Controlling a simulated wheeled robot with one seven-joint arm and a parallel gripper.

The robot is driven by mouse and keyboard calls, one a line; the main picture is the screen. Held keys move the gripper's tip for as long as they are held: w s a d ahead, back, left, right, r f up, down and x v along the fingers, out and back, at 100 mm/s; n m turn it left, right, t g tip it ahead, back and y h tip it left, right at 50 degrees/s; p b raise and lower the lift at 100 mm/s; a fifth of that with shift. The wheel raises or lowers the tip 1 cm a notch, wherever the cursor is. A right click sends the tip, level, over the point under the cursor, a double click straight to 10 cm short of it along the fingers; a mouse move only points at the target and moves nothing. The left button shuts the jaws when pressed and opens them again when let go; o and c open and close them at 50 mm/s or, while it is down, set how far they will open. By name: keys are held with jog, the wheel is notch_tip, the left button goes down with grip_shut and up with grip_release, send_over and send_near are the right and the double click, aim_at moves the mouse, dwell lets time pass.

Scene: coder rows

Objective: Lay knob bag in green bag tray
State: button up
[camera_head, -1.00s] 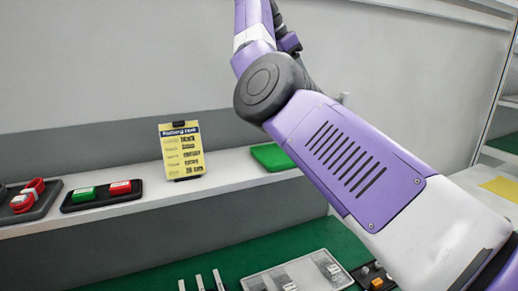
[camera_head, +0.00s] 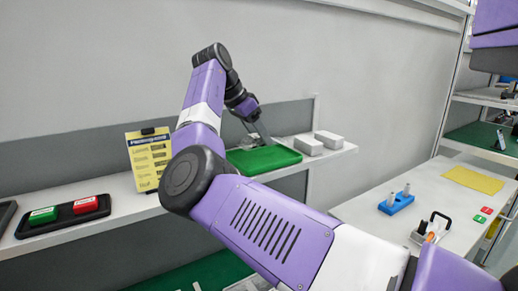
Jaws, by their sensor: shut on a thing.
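The green bag tray (camera_head: 264,162) lies on the white shelf, right of the yellow card, partly behind my arm. My gripper (camera_head: 266,140) points down just above the tray's back part. It is shut on a small greyish thing, taken to be the knob bag (camera_head: 250,142), which shows only faintly beside the fingers. The bag's details are too small to make out, and I cannot tell whether it touches the tray.
Pale boxes (camera_head: 318,142) stand right of the tray. A yellow card (camera_head: 149,158) and a black tray with a green and a red block (camera_head: 63,215) are to the left. A white table (camera_head: 440,197) at right holds a blue holder (camera_head: 396,203).

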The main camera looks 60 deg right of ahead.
aim_at(259, 159)
jog(key=shift+f, duration=2.35)
jog(key=o, duration=1.5)
jog(key=shift+o, duration=0.2)
jog(key=b+v, duration=0.1)
jog(key=v, duration=1.1)
